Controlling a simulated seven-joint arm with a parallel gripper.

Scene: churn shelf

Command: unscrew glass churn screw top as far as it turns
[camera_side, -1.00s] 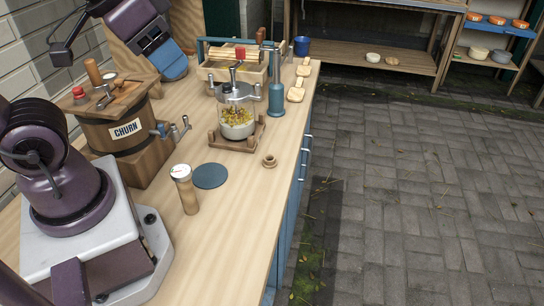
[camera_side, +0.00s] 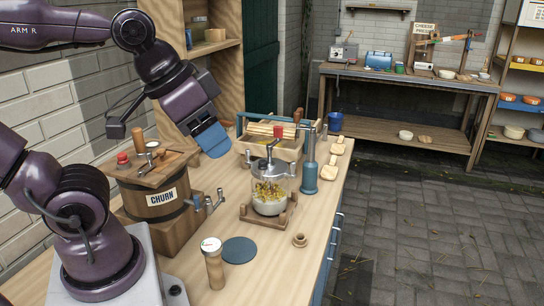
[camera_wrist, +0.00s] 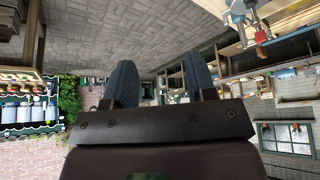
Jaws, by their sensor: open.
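The glass churn (camera_side: 270,204) stands upright on a wooden base on the bench in the side view. It holds yellowish contents. Its grey screw top (camera_side: 270,170) is on the jar, with a crank handle rising from it. My gripper (camera_side: 213,143) hangs in the air, up and left of the glass churn, apart from it, with its blue fingers pointing down. In the wrist view my gripper (camera_wrist: 158,78) is open, its two blue fingers apart with nothing between them. I cannot make out the glass churn with certainty in the wrist view.
A wooden barrel churn (camera_side: 160,193) stands left of the glass churn. A blue pump-like cylinder (camera_side: 309,177) stands close on its right, and a wooden-roller device (camera_side: 272,140) behind it.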

